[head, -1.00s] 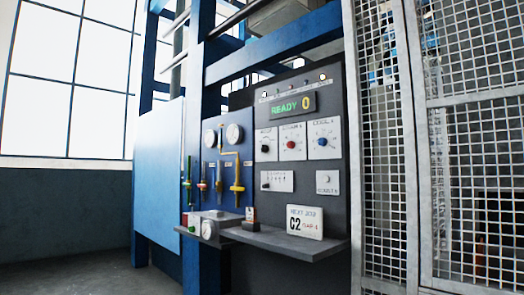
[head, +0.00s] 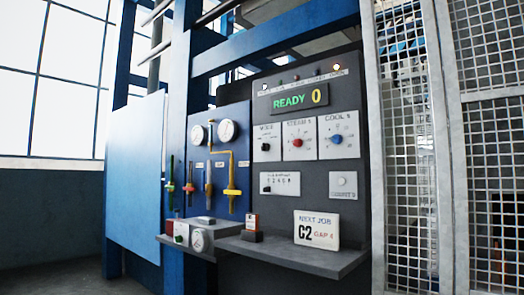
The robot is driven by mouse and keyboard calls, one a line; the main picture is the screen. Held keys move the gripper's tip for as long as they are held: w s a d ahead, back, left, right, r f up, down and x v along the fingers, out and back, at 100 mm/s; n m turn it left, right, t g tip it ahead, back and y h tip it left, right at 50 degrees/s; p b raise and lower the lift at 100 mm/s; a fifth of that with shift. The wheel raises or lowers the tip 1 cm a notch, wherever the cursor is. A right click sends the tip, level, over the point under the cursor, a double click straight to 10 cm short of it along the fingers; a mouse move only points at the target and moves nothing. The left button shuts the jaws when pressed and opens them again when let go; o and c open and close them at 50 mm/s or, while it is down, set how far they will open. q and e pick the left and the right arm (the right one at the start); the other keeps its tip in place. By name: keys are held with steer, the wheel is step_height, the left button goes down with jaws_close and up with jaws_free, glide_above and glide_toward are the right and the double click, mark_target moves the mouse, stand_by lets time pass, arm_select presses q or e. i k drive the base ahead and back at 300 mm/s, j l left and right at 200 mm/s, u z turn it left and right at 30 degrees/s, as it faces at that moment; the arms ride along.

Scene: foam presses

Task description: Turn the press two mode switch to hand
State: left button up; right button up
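The press control panel (head: 318,200) is dark grey and stands near the middle of the head view. Its mode switch (head: 265,146) is a small dark knob on a white plate at the panel's upper left, under the display. The plate's lettering is too small to read the switch position surely. The display (head: 300,98) reads "READY 0" in green and yellow. A plate with a red knob (head: 297,142) and one with a blue knob (head: 337,139) sit right of the mode switch. Neither of my grippers is in view.
A grey shelf (head: 275,252) juts out below the panel, holding a "NEXT JOB C2" card (head: 316,230) and a small red-and-dark item (head: 252,230). A blue board (head: 215,170) with gauges and valves is at left. A mesh fence (head: 410,170) stands close at right.

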mark_target(264, 146)
steer(key=i+j+z, duration=0.1)
steer(key=j, duration=0.25)
steer(key=i+j, duration=0.25)
steer(key=i+j+z, duration=0.15)
steer(key=j, duration=0.25)
steer(key=i+j+z, duration=0.1)
steer(key=j, duration=0.3)
steer(key=i+j, duration=0.25)
steer(key=i+j+z, duration=0.15)
steer(key=j, duration=0.35)
